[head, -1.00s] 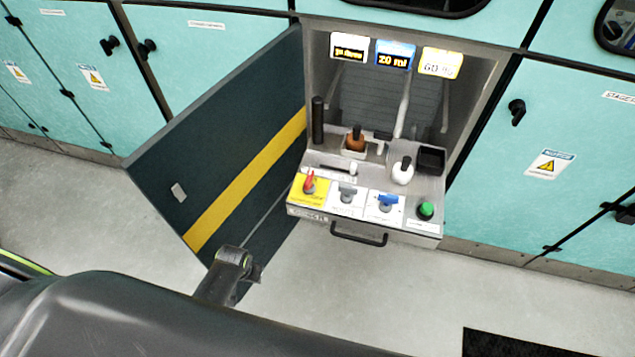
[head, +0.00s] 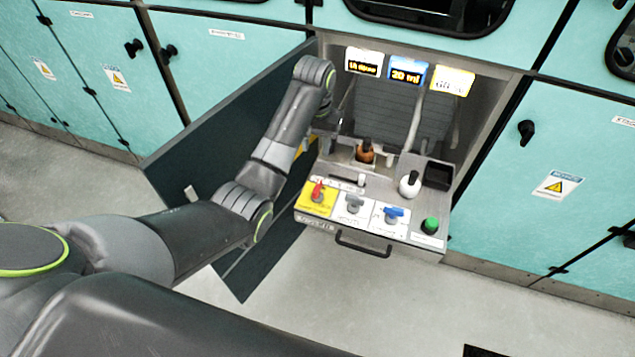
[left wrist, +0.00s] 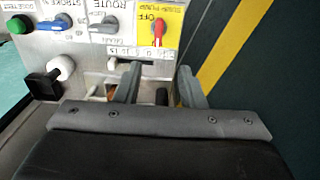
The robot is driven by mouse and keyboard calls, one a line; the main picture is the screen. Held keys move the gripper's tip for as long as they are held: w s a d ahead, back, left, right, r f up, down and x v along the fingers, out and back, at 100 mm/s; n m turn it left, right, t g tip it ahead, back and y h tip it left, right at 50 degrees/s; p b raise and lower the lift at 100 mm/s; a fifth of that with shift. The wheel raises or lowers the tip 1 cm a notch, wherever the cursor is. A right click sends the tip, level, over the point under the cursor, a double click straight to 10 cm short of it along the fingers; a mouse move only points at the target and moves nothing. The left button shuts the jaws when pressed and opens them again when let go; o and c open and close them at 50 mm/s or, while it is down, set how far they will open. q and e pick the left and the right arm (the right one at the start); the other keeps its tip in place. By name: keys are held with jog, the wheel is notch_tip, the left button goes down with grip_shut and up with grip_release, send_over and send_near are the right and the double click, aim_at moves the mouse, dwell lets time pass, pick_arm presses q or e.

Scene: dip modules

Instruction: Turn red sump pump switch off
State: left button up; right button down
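The red sump pump switch (head: 318,190) sits on a yellow plate at the left end of the drawer panel in the head view. In the left wrist view the red switch (left wrist: 158,32) is at upper centre, with its label upside down. The word OFF shows above it, and its red lever points down, toward the fingers. My left gripper (left wrist: 159,82) is open and empty; its fingertips are just short of the yellow plate, apart from the switch. In the head view its fingers are hard to make out beyond my arm. My right gripper is not in view.
Beside it are a grey route switch (head: 353,204), a blue stroke switch (head: 394,213) and a green button (head: 430,225). An amber bottle (head: 365,152) and a white bottle (head: 409,184) stand behind. The open dark door (head: 180,150) is on the left.

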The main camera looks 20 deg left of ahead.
pick_arm(q)
jog(key=r, duration=0.1)
jog(key=b, duration=0.4)
send_over(317, 186)
notch_tip(317, 186, down, 4)
notch_tip(317, 186, down, 13)
jog(key=shift+f, duration=0.1)
grip_shut()
